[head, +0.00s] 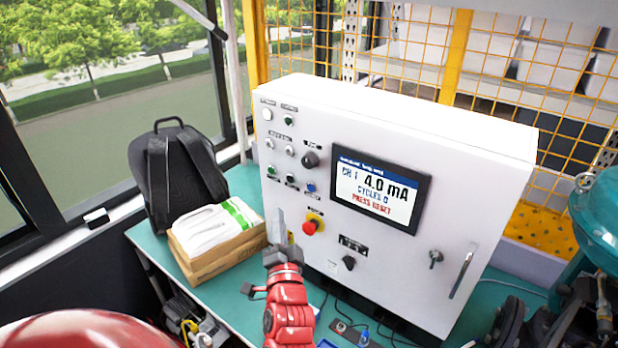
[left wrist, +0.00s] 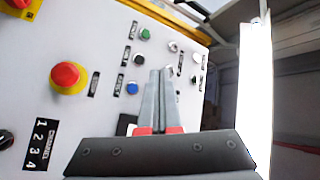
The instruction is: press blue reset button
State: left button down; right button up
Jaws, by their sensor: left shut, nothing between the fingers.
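The blue reset button (head: 311,188) is a small round button on the front of the white control cabinet (head: 480,195), at the right end of the lower button row. It also shows in the left wrist view (left wrist: 132,88), just left of the fingers. My left gripper (head: 281,222) is shut and empty in front of the cabinet, below and left of the blue button. In the left wrist view the shut fingers (left wrist: 155,80) point toward the panel. I cannot tell whether they touch it. The screen (head: 380,188) reads "4.0 mA" and "PRESS RESET".
A red emergency stop (head: 313,224) is right of the gripper. A cardboard box (head: 215,255) and a black backpack (head: 175,175) stand left on the teal table (head: 236,310).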

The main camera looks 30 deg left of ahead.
aim_at(311, 188)
pick_arm(q)
jog(key=shift+s, duration=0.1)
jog(key=w+b, duration=0.2)
jog(key=w, duration=0.7)
jog(key=shift+d+b, duration=0.4)
dwell(1.9)
jog(key=shift+w+b, duration=0.4)
